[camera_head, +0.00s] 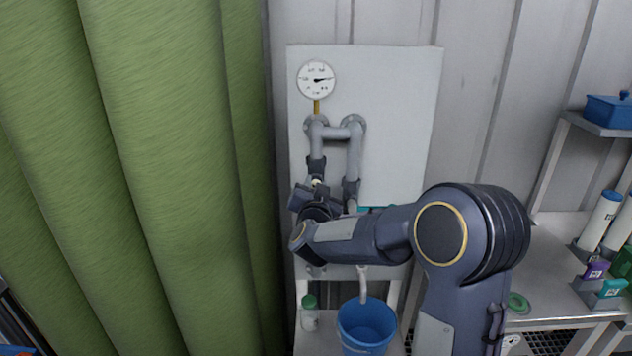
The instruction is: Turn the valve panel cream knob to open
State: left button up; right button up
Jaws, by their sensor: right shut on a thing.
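The valve panel (400,110) is a pale upright board on the wall, with grey pipes (342,133) and a round gauge (316,80) at its upper left. My right arm reaches across the panel's lower part from the right. My right gripper (317,183) is at the left pipe, below the pipe's bend, and is shut on a small cream thing there, which looks like the cream knob (317,182). Most of the knob is hidden by the gripper, so its turned position cannot be told. My left gripper is not in view.
A blue bucket (366,324) stands below a downward spout (363,284). A green-capped bottle (309,312) stands left of it. A green curtain (150,150) fills the left side. Shelves at the right hold a blue box (608,110) and several containers.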

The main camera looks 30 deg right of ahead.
jog(key=n+p, duration=0.3)
jog(key=n, duration=0.3)
jog(key=shift+a+n, duration=0.1)
jog(key=shift+n, duration=0.2)
jog(key=n+p, duration=0.1)
jog(key=n, duration=0.2)
jog(key=shift+p, duration=0.4)
jog(key=shift+f+n+p, duration=0.15)
jog(key=shift+n+p, duration=0.25)
jog(key=shift+n, duration=0.5)
jog(key=o, duration=1)
jog(key=shift+s, duration=0.1)
